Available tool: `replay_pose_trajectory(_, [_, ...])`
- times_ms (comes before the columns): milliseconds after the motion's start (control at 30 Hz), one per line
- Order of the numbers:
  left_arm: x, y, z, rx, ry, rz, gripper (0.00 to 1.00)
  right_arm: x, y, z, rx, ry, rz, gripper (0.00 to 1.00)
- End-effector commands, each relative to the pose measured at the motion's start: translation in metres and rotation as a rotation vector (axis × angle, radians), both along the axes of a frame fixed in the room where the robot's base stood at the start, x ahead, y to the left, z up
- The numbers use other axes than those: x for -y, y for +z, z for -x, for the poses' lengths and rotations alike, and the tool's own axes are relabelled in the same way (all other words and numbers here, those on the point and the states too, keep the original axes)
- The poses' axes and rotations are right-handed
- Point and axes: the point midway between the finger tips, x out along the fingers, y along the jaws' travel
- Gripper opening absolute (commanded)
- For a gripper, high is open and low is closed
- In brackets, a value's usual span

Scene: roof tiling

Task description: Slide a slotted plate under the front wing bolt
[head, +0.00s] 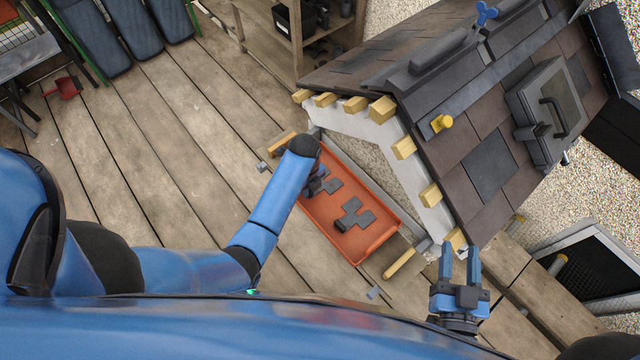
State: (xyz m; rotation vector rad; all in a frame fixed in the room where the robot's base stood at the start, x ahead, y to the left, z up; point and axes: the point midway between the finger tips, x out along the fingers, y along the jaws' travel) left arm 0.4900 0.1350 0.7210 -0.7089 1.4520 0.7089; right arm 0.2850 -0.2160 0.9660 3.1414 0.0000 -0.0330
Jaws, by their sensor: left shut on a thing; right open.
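An orange tray (318,212) holds dark grey slotted plates. One slotted plate (354,214) lies in its middle with a small dark block beside it. My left gripper (324,182) is at the tray's upper left end, shut on a dark grey slotted plate (331,187); its fingers are partly hidden by my wrist. A yellow wing bolt (441,122) stands on the grey strip on the roof's near slope. A blue wing bolt (485,15) stands farther up at the ridge. My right gripper (460,258) is open and empty, beside the roof's lower corner.
The small tiled roof (450,160) has a skylight with a handle (550,103) and yellow rafter ends along its edge. A wooden shelf (292,40) stands behind. The plank floor at left is mostly clear.

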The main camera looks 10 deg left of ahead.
Motion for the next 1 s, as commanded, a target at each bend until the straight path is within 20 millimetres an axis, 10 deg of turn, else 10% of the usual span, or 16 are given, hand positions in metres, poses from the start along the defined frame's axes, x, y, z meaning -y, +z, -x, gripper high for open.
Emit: replay_pose_trajectory(1000, [0.000,0.046,0.000,0.001,0.000,0.001,0.00,0.000,0.049,0.000,0.000,0.000,0.000,0.44])
